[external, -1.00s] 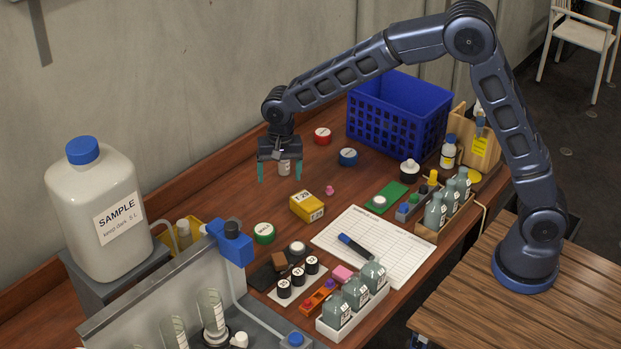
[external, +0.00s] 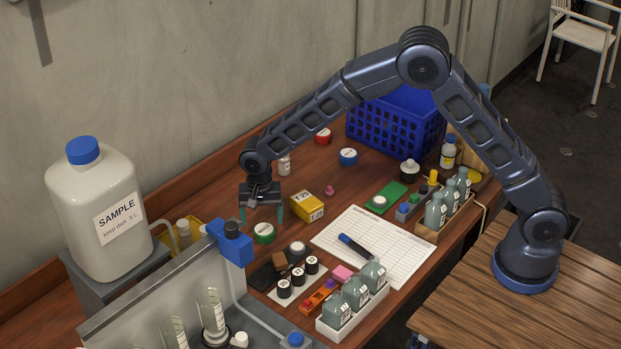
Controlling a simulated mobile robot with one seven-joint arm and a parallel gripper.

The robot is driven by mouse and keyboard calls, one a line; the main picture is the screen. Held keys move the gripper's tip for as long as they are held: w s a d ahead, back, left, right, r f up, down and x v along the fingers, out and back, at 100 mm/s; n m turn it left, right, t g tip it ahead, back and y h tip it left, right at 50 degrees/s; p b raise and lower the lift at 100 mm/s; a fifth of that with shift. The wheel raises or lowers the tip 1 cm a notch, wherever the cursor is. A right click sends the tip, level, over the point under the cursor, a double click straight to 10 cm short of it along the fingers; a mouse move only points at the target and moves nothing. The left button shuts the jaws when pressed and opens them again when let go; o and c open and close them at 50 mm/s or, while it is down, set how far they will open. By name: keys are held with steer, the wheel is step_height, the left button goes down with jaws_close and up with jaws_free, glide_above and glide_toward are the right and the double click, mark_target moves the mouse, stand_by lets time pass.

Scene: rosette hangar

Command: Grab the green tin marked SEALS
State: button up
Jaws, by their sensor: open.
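A small round green tin (external: 264,233) with a white label on its lid lies on the brown bench, left of the yellow box. The writing on its label is too small to read. My gripper (external: 261,217) is open and empty, pointing down, with its teal fingertips just above and behind the tin in the picture. I cannot tell the exact height between the fingertips and the tin.
A yellow box (external: 307,206) stands close to the right of my gripper. A dark pad (external: 262,277) with a brown block (external: 281,261) lies in front. Red (external: 323,136) and blue (external: 348,156) round tins sit farther back.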

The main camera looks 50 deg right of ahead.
mark_target(264, 229)
steer(key=shift+s+d+f, duration=0.1)
steer(key=shift+f, duration=1.2)
steer(key=shift+s+f, duration=0.1)
steer(key=shift+f, duration=1.15)
steer(key=c, duration=1.1)
